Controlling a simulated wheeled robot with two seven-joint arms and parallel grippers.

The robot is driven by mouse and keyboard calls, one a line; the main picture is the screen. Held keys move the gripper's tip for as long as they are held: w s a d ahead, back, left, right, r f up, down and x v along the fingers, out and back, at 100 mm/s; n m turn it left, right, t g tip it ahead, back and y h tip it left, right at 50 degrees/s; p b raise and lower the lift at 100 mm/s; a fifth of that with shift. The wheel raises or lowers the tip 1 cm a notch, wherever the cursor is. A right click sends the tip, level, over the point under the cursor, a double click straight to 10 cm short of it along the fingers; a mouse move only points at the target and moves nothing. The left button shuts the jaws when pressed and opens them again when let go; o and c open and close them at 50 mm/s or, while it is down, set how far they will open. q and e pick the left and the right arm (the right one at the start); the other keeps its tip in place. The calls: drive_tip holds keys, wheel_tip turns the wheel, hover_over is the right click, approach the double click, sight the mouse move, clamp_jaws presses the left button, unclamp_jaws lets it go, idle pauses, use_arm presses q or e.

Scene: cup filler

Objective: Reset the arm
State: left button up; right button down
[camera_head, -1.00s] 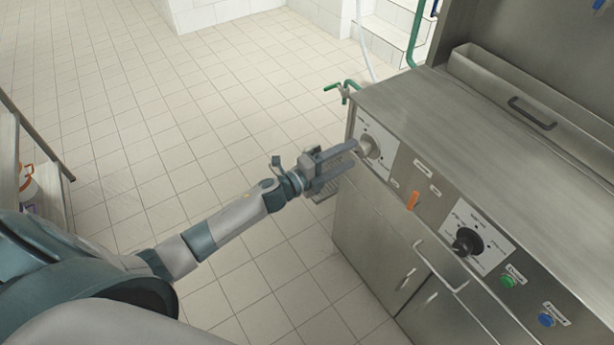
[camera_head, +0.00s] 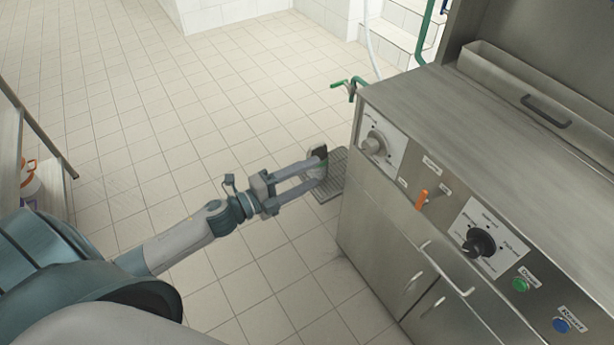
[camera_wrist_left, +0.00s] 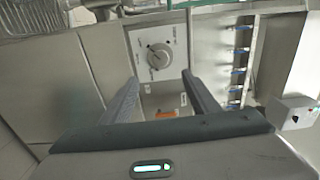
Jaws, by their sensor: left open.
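My left arm reaches in from the left in the head view. My left gripper (camera_head: 303,172) is open and holds nothing, with its fingers pointing toward the front of the steel machine (camera_head: 480,130). It is clear of the grey knob (camera_head: 373,144), which sits on a white plate at the left end of the control panel. In the left wrist view the knob (camera_wrist_left: 159,56) shows ahead, beyond and between the two spread fingers (camera_wrist_left: 160,90). My right gripper is not in view.
The panel also carries an orange lever (camera_head: 421,199), a black knob (camera_head: 480,243), a green button (camera_head: 520,285) and a blue button (camera_head: 562,325). A grated tray (camera_head: 330,187) with a dark-topped cup (camera_head: 319,153) is by the machine's left side. Tiled floor (camera_head: 150,110) lies open to the left.

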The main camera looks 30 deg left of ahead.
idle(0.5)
use_arm(q)
drive_tip(key=s+a+f+n+g+y, duration=0.1)
drive_tip(key=s+f+n+y, duration=0.3)
drive_tip(key=f, duration=0.7)
drive_tip(key=s+a+f+n+g+y, duration=0.1)
drive_tip(key=s+f+n+g, duration=0.3)
drive_tip(key=f, duration=0.7)
drive_tip(key=s+a+f+n+t+y, duration=0.15)
drive_tip(key=f+n, duration=0.45)
drive_tip(key=f, duration=0.6)
drive_tip(key=s+d+f+n+g, duration=0.3)
drive_tip(key=s+d+f+g, duration=0.1)
drive_tip(key=s+f, duration=0.6)
drive_tip(key=s+d+f+n+g+y, duration=0.1)
drive_tip(key=s+d+f+n+g, duration=0.2)
drive_tip(key=s, duration=1.4)
drive_tip(key=d+f+n, duration=0.1)
drive_tip(key=d+f, duration=0.2)
drive_tip(key=f, duration=0.4)
drive_tip(key=shift+d+g, duration=0.15)
drive_tip(key=shift+g, duration=0.2)
drive_tip(key=shift+w, duration=0.1)
